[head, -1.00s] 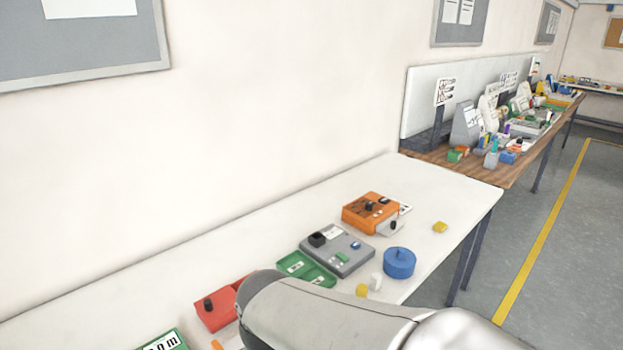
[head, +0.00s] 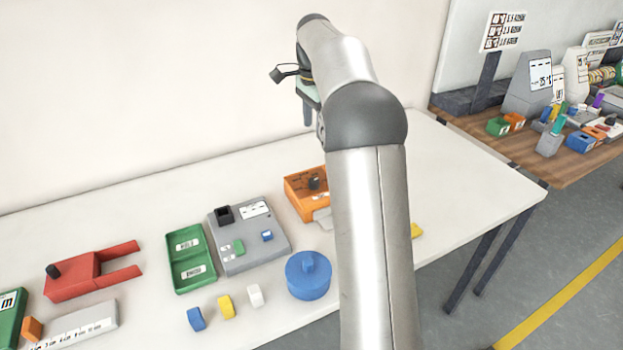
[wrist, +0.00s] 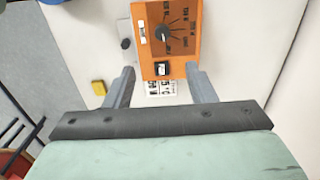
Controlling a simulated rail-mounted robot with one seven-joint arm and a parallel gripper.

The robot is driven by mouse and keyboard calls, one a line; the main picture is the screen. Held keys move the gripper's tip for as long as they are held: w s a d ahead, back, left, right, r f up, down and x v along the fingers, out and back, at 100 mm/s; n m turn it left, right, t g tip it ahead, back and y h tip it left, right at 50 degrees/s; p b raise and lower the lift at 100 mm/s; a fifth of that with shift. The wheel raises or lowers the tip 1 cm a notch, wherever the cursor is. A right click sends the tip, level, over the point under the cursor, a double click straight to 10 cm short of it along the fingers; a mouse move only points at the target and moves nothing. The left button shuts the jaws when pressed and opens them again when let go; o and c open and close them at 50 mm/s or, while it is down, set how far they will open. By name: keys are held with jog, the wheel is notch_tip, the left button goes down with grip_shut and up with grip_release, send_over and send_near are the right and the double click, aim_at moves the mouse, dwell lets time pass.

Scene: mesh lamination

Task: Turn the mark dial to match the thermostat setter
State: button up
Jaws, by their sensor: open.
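An orange box (head: 302,206) stands toward the back right of the white table, partly hidden by my arm in the head view. Its black dial (head: 316,184) has a pale pointer and radiating marks. In the wrist view the orange box (wrist: 183,62) shows upright in the frame, with the dial (wrist: 163,34) near its top and a black switch (wrist: 162,69) below. The mark labels are too small to read. My gripper (wrist: 160,73) is open and empty above the box, apart from the dial. It also shows in the head view (head: 307,114). I cannot tell which thing is the thermostat setter.
Left of the orange box are a grey device (head: 250,256), a green tray (head: 192,257), a red forked fixture (head: 90,275) and a blue round container (head: 308,276). Small blue, yellow and white blocks lie in front. A yellow block (wrist: 99,87) lies beside the box.

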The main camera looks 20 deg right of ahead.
aim_at(314, 180)
jog(key=f, duration=1.7)
jog(key=shift+w+d+f, duration=0.2)
jog(key=shift+w, duration=0.05)
jog(key=c, duration=1)
